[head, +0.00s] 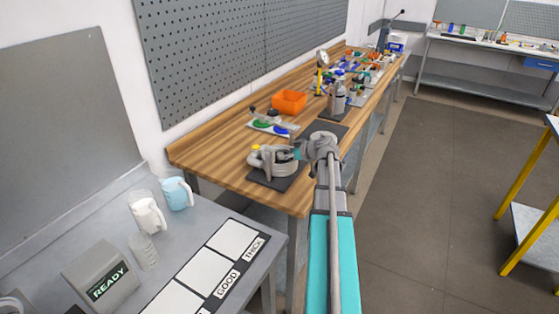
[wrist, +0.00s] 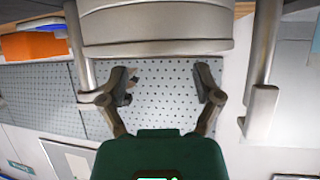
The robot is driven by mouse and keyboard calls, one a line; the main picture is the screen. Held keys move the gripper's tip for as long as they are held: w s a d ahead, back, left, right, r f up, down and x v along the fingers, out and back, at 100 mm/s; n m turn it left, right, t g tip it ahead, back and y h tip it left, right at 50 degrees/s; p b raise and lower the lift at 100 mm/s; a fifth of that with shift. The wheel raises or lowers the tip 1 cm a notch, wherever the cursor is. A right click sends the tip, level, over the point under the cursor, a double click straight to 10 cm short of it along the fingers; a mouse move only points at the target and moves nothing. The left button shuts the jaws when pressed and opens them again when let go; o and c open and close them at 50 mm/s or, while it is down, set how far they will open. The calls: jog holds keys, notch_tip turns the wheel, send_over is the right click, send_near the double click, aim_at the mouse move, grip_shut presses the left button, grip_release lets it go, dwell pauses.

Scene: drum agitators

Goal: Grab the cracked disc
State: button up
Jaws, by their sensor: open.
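I cannot pick out a cracked disc with certainty in either view. In the head view, a grey rounded machine (head: 272,161) with a yellow cap stands on a dark mat at the near end of the wooden bench. My arm reaches over the bench, and its end is just right of this machine. In the wrist view, my gripper (wrist: 157,88) is open, with its fingers spread and nothing between them. A large grey metal cylinder (wrist: 155,30) fills the top of the wrist view, just beyond the fingers, with grey posts on both sides. Any crack is too small to tell.
A white tray (head: 273,127) with green and blue round pieces and an orange bin (head: 289,102) stand behind the machine. More equipment (head: 338,97) crowds the bench farther back. Jugs (head: 148,215) and a READY box (head: 101,278) stand on the grey table.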

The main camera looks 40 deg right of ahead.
jog(key=b+x, duration=0.2)
jog(key=x, duration=0.1)
jog(key=shift+w+d+f, duration=0.1)
jog(key=shift+w+f, duration=0.1)
jog(key=shift+f, duration=0.2)
jog(key=shift+w+f, duration=0.15)
jog(key=shift+w, duration=0.35)
grip_shut()
